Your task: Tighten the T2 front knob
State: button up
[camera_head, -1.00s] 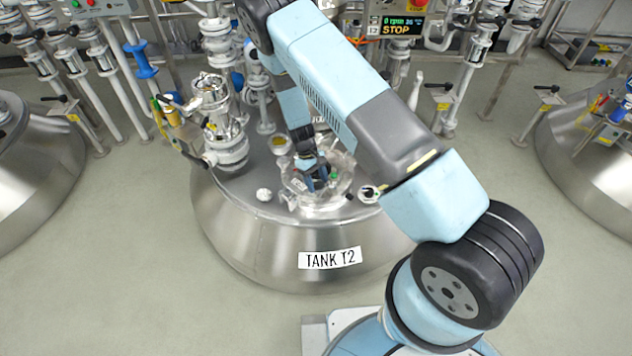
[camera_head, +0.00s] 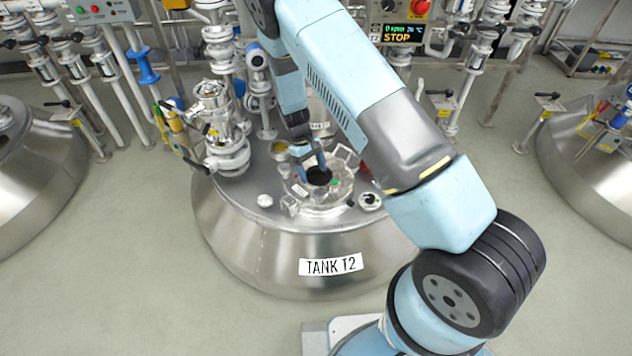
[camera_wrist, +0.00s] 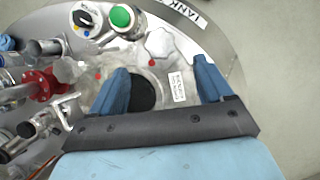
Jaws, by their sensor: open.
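Tank T2 (camera_head: 250,225) stands in the middle of the head view. Its transparent round hatch (camera_head: 340,192) has a dark round opening (camera_head: 319,176). In the wrist view a pale silver lobed knob (camera_wrist: 159,43) sits at the hatch edge towards the tank label (camera_wrist: 188,12). My gripper (camera_wrist: 162,66) is open, with its two blue fingers apart and nothing between them. In the picture the knob is just above the gap between the fingertips, not touched by them. In the head view my gripper (camera_head: 311,163) is over the hatch; the knob is too small to tell there.
A green button (camera_wrist: 122,17) and a black selector switch (camera_wrist: 86,20) are left of the knob. A red fitting (camera_wrist: 40,82) and pipework are further left. In the head view a metal valve stack (camera_head: 225,130) rises left of the hatch. The floor in front is clear.

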aim_at(320, 191)
jog(key=v, duration=0.6)
jog(key=s+d+f+n, duration=0.1)
jog(key=f, duration=0.3)
jog(key=s+d+f+n+t, duration=0.1)
jog(key=s+f+n, duration=0.1)
jog(key=f, duration=0.2)
jog(key=s+d+f+n+h, duration=0.1)
jog(key=f+n, duration=0.1)
jog(key=f, duration=0.2)
jog(key=shift+s+d+f, duration=0.15)
jog(key=shift+s+f, duration=0.15)
jog(key=shift+f, duration=0.1)
dwell(0.5)
jog(key=shift+c, duration=0.4)
